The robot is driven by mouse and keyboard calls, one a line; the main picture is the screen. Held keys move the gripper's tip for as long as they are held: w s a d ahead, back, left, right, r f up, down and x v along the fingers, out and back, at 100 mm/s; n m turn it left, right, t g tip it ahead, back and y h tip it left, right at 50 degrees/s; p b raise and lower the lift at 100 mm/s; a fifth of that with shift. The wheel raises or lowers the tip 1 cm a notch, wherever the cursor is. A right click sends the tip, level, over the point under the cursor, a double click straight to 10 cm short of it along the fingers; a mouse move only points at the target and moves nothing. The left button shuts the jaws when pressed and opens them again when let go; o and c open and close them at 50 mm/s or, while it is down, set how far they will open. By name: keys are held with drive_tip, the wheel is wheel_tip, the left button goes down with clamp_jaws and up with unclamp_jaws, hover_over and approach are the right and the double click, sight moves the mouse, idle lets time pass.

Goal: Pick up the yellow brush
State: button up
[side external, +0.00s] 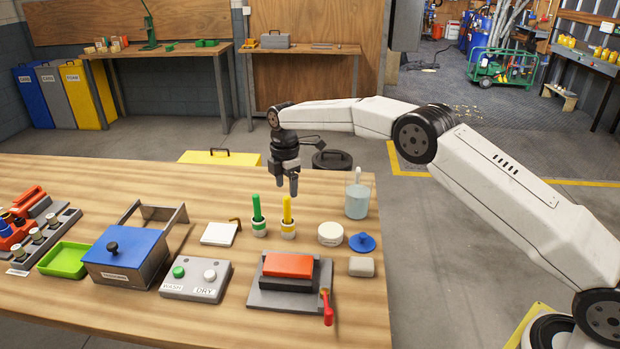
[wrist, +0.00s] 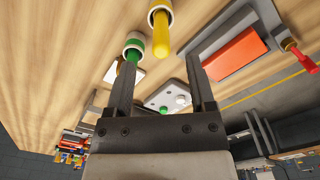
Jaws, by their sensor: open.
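In the wrist view the yellow brush (wrist: 161,34) shows near the top, just beyond the gap between my fingertips. The green brush (side external: 257,207) stands in a similar cup to its left; it also shows in the wrist view (wrist: 133,48), close to the left finger. My gripper (side external: 287,190) is open and empty, with its fingers pointing down close to the top of the yellow brush. The exact distance between them is unclear.
A white jar (side external: 330,234) and a blue lid (side external: 362,242) are to the right, with a glass beaker (side external: 357,201) behind. A red block on a grey base (side external: 288,265) and a button box (side external: 195,279) are in front. A white pad (side external: 219,234) lies left.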

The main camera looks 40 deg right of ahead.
sight(286, 197)
drive_tip(key=shift+f, duration=0.65)
drive_tip(key=shift+f, duration=0.1)
drive_tip(key=shift+s+a+f, duration=0.1)
drive_tip(key=shift+a+f, duration=0.05)
drive_tip(key=shift+f, duration=2.35)
clamp_jaws()
